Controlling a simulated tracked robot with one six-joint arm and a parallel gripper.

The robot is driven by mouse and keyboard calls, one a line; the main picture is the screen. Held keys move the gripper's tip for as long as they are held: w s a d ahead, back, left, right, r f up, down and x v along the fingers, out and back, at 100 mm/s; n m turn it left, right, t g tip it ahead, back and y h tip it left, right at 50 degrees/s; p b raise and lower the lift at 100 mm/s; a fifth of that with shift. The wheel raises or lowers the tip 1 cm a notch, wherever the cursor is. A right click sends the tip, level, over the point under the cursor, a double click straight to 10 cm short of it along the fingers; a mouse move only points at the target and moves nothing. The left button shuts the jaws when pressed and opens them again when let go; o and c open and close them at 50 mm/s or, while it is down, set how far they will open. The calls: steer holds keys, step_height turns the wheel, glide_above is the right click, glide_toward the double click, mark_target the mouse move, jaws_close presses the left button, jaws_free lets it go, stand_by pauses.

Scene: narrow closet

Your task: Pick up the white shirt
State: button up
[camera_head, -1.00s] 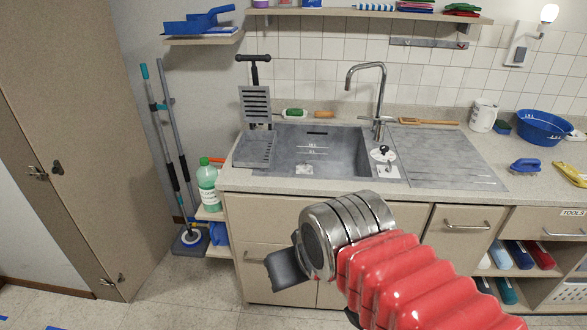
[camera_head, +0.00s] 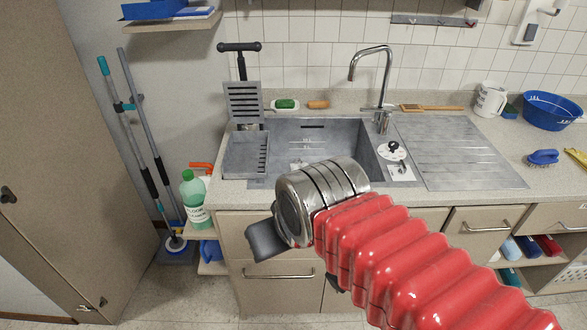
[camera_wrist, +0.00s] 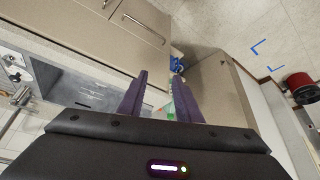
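No white shirt shows in either view. My gripper (camera_wrist: 161,77) shows in the wrist view as two dark purple fingers with a clear gap between them. It is open, and nothing is held between the fingers. In the head view my red-sleeved arm reaches up from the lower right, in front of the sink cabinet. Its metal wrist hides part of the cabinet front, and the gripper's fingers cannot be made out there.
A sink (camera_head: 350,135) with a tap (camera_head: 385,75) is set in the counter. A green bottle (camera_head: 194,200) stands on a low shelf at its left. Mops (camera_head: 133,135) lean beside the tall brown cabinet (camera_head: 70,170). A blue basin (camera_head: 552,110) sits at right. Floor shows at lower left.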

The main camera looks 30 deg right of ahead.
steer(key=shift+w+d, duration=0.1)
steer(key=shift+w, duration=0.2)
steer(key=shift+o, duration=0.2)
